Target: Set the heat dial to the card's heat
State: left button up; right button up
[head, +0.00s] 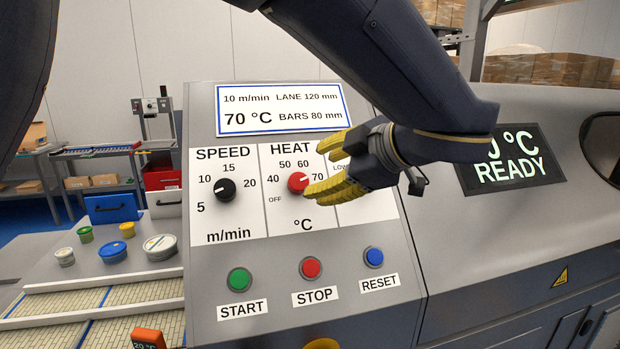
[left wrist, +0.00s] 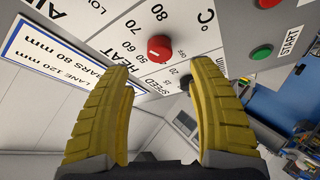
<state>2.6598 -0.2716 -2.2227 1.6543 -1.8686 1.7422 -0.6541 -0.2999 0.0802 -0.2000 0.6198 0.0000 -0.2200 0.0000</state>
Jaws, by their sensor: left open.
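The red heat dial (head: 297,183) is on the sloped control panel (head: 230,265). Its white mark points up and right, towards 70; the exact setting is hard to tell. The card (head: 283,108) reads 70 °C, 10 m/min, lane 120 mm, bars 80 mm. My left gripper (head: 315,170) is open, its yellow fingers just right of the dial in the head view, covering part of the scale. In the left wrist view the dial (left wrist: 159,48) lies ahead, between and beyond the fingertips (left wrist: 165,75), apparently not gripped. My right gripper is not in view.
A black speed dial (head: 224,190) sits left of the heat dial. Green start (head: 240,280), red stop (head: 311,268) and blue reset (head: 374,257) buttons are below. My arm partly covers a screen (head: 512,160) reading READY. Several tubs (head: 113,252) stand at left.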

pick_arm(q)
jog(key=shift+v, duration=1.85)
